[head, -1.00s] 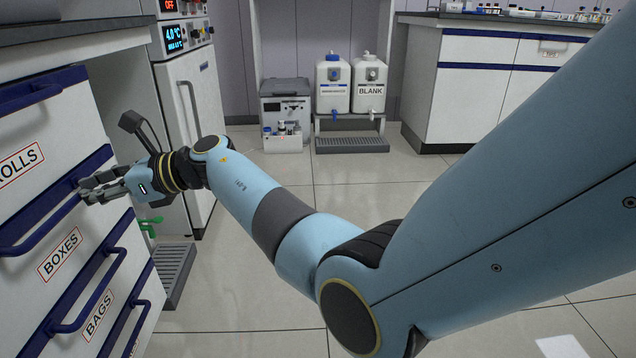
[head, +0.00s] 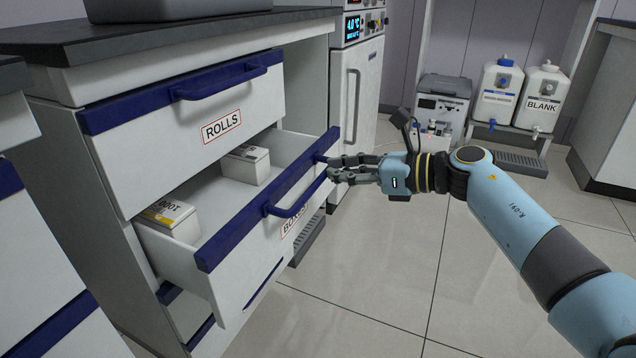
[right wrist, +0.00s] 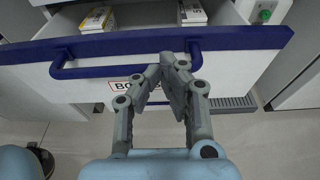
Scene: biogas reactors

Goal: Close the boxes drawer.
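The boxes drawer (head: 235,285) is pulled out below the drawer marked ROLLS, with its inside showing. Its white front has a blue top band and a blue handle (head: 300,200). Two small white cartons lie inside, one near the left front (head: 172,218) and one farther back (head: 246,165). My right gripper (head: 331,169) is at the right end of the drawer's handle. In the right wrist view, its fingers (right wrist: 174,60) converge with tips close together over the right part of the handle (right wrist: 100,72). I cannot tell whether they touch it. My left gripper is not in view.
The ROLLS drawer (head: 180,128) above looks shut. A white fridge (head: 358,110) stands right of the cabinet. A grey unit (head: 440,100) and white canisters (head: 497,90) stand at the back. The floor beside the drawer is mostly clear.

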